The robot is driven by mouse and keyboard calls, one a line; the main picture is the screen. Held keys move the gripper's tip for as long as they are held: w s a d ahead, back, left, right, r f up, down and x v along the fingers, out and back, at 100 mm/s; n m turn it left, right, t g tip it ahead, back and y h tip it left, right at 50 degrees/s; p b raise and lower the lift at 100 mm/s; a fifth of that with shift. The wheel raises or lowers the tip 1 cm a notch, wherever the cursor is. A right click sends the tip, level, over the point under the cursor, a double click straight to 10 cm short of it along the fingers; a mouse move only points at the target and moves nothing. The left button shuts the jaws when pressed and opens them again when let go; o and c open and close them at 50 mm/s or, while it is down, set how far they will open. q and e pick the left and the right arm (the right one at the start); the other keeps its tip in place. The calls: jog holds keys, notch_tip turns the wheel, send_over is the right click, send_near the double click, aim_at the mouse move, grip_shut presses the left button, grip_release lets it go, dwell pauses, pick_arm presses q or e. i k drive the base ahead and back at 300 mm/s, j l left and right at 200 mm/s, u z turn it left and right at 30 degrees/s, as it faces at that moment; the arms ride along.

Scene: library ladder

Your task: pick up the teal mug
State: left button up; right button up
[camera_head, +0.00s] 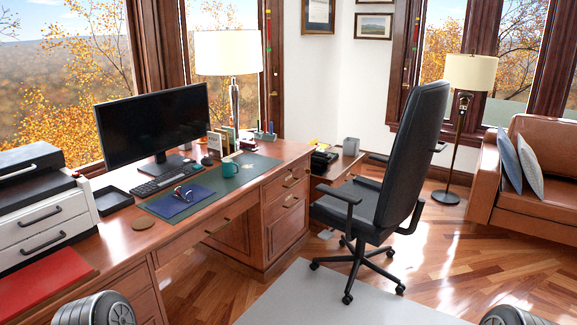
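The teal mug (230,169) stands upright on the wooden desk (240,199), on the right part of a dark green desk mat (253,166). Its handle side is hard to make out at this size. Nothing is touching it from above. Neither of my grippers is in view. Only rounded grey parts, which look like my own arms, show at the bottom left and bottom right edges, far from the mug.
Left of the mug lie a blue folder (180,201) with a small object on it and a keyboard (166,182). Behind are a monitor (152,122), upright books and a lamp (228,54). A black office chair (405,150) stands right of the desk. A grey rug (330,300) covers the floor in front.

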aim_at(228, 164)
jog(key=i, duration=2.7)
jog(key=i+z, duration=0.25)
jog(key=k, duration=0.1)
